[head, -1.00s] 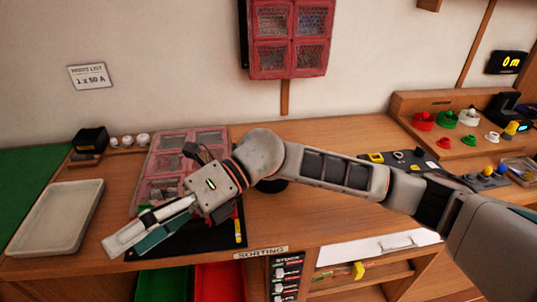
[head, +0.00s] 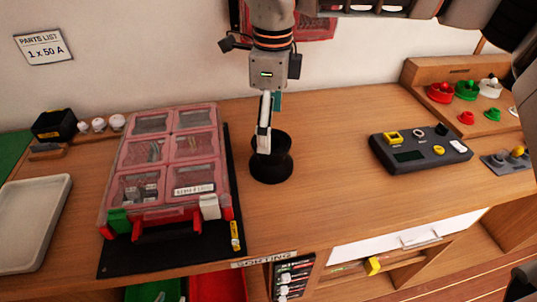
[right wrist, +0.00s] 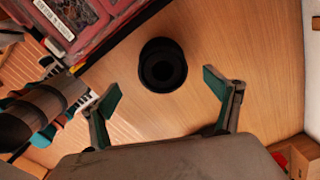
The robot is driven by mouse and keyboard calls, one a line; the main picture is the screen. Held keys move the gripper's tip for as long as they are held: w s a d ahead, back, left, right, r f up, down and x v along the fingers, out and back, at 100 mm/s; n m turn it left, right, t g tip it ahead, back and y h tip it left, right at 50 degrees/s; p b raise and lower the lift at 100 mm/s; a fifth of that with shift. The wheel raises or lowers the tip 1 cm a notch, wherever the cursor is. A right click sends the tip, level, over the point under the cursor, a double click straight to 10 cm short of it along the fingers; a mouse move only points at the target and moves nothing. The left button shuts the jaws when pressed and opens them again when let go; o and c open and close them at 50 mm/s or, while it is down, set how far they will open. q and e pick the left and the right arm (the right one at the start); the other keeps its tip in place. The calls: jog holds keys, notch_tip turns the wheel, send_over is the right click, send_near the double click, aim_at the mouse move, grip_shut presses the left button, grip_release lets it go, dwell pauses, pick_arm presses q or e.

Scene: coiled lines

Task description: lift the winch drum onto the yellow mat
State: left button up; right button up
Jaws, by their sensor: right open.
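The winch drum (head: 271,162) is a black, waisted, open-topped cylinder standing upright on the wooden bench, right of the red parts case. It also shows from above in the right wrist view (right wrist: 162,65). My right gripper (right wrist: 163,82) is open in that view, its teal-padded fingers spread, with the drum beyond and between the tips and nothing held. In the head view a gripper of mine (head: 265,148) points down, its tips overlapping the drum's rim. It is seen edge-on, so its opening is hidden there. I see no yellow mat in either view.
The red parts case (head: 160,165) lies on a black mat (head: 165,258) left of the drum. A pale tray (head: 30,220) is at far left. A dark control box (head: 420,150) and a button console (head: 460,85) stand at right. The bench right of the drum is clear.

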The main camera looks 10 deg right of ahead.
aim_at(271, 158)
jog(key=shift+w+d+f+b, duration=0.15)
jog(key=shift+f+b, duration=0.35)
jog(key=shift+f, duration=2.25)
jog(key=shift+w+d+f+b, duration=0.1)
jog(key=shift+f+b, duration=0.35)
jog(key=shift+f, duration=2.3)
jog(key=shift+r, duration=0.1)
jog(key=c, duration=1.7)
